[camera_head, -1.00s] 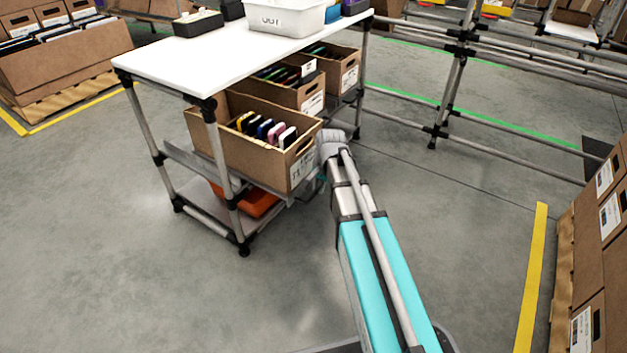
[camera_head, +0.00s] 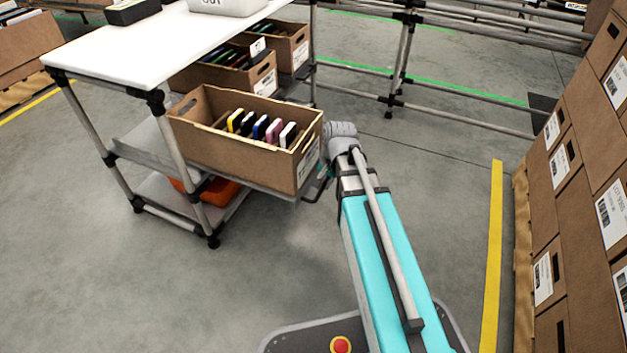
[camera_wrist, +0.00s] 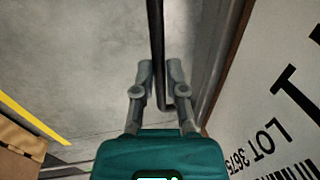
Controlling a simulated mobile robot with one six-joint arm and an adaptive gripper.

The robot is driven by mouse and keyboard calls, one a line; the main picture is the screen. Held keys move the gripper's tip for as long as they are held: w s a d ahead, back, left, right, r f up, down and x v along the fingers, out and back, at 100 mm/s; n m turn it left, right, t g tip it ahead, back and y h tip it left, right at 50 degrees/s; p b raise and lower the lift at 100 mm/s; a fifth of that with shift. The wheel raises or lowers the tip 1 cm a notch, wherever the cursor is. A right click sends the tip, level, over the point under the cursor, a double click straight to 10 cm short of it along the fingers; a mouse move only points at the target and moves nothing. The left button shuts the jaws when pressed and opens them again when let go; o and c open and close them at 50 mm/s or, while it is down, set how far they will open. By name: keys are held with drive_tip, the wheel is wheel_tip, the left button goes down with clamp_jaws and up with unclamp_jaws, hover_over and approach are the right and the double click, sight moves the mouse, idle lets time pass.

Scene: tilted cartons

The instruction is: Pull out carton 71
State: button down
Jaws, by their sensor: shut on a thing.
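An open brown carton (camera_head: 240,162) sits on a pull-out shelf (camera_head: 262,190), jutting out from under the white-topped rack. It holds a row of several thin coloured items (camera_head: 262,128). Its end label (camera_head: 308,158) is seen at a steep angle. In the wrist view this carton's label (camera_wrist: 268,125) shows a large "1" and "LOT 3675". My gripper (camera_wrist: 160,75) is shut on a dark bar handle (camera_wrist: 158,35) in front of the carton's end face. In the head view the handle (camera_head: 321,188) shows at the shelf's front, with my gripper mostly hidden by my arm.
More cartons (camera_head: 228,72) stand further back on the rack. A white tabletop (camera_head: 150,42) lies above them, and an orange bin (camera_head: 218,190) below. Stacked cartons (camera_head: 570,200) stand at the right behind a yellow floor line (camera_head: 491,250). The floor at lower left is clear.

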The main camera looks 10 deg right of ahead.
drive_tip(key=shift+w+d, duration=0.2)
drive_tip(key=shift+d, duration=0.1)
drive_tip(key=c, duration=0.7)
unclamp_jaws()
drive_tip(key=shift+a, duration=0.15)
drive_tip(key=shift+s, duration=0.15)
drive_tip(key=s+a+r+n+g+h+p, duration=0.1)
drive_tip(key=s+r+n+p, duration=0.35)
drive_tip(key=r+p, duration=0.45)
drive_tip(key=s+r+n+h+p, duration=0.1)
drive_tip(key=s+r+n+p, duration=0.3)
drive_tip(key=r+p, duration=0.55)
drive_tip(key=shift+m, duration=0.65)
drive_tip(key=r+p, duration=3.6)
drive_tip(key=p, duration=0.1)
drive_tip(key=shift+s+r, duration=0.3)
drive_tip(key=shift+s, duration=0.05)
